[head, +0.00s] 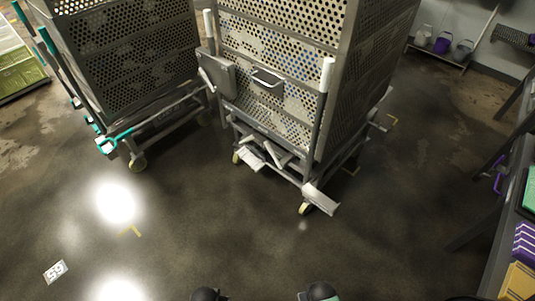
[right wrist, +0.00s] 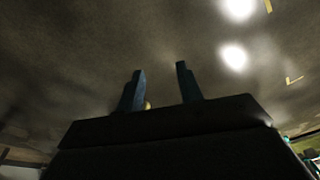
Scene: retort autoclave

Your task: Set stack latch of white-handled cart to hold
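The white-handled cart (head: 285,60) stands in the upper middle of the head view, a tall perforated metal stack on a low wheeled frame. Its two upright white handles rise at the left (head: 208,23) and right (head: 326,75) front corners. A grey plate (head: 217,76) and a bar handle (head: 267,78) sit on its front. White pedals or levers (head: 250,158) show low on the frame, with another at the right corner (head: 320,198). I cannot tell which part is the stack latch or its setting. My right gripper (right wrist: 160,68) is open and empty above bare floor. My left gripper is not in view.
A teal-handled cart (head: 130,60) stands close on the left. A shelf (head: 510,230) with purple and yellow items runs along the right edge. Buckets (head: 442,43) stand at the back right. The wet floor (head: 200,230) in front of the carts is clear.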

